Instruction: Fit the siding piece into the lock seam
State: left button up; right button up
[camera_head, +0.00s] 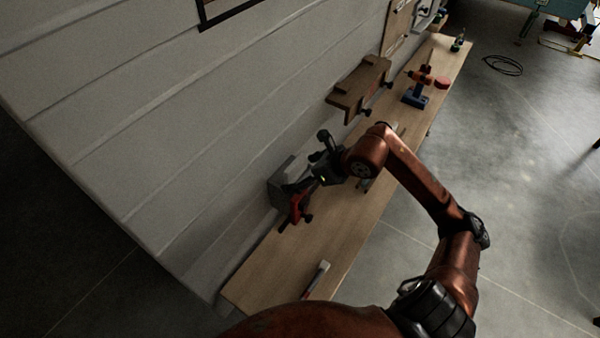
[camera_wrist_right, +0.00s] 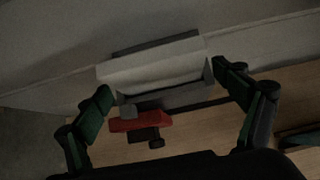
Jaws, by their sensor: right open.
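A light grey siding piece (camera_head: 281,172) stands by the wall at the near part of the workbench. It also shows in the right wrist view as a pale panel (camera_wrist_right: 155,66) with darker grey parts along its edges. A red clamp (camera_head: 296,207) sits at its near side and also shows in the wrist view (camera_wrist_right: 140,122). My right gripper (camera_head: 308,167) is open and empty, beside the siding piece. In the wrist view its fingers spread to either side of the panel (camera_wrist_right: 163,80). I cannot make out the lock seam clearly. My left gripper is not in view.
The long wooden workbench (camera_head: 290,262) runs along the panelled wall (camera_head: 130,130). A small tool (camera_head: 317,277) lies near the front.

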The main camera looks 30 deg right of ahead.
jog(key=v, duration=1.2)
jog(key=shift+p, duration=0.3)
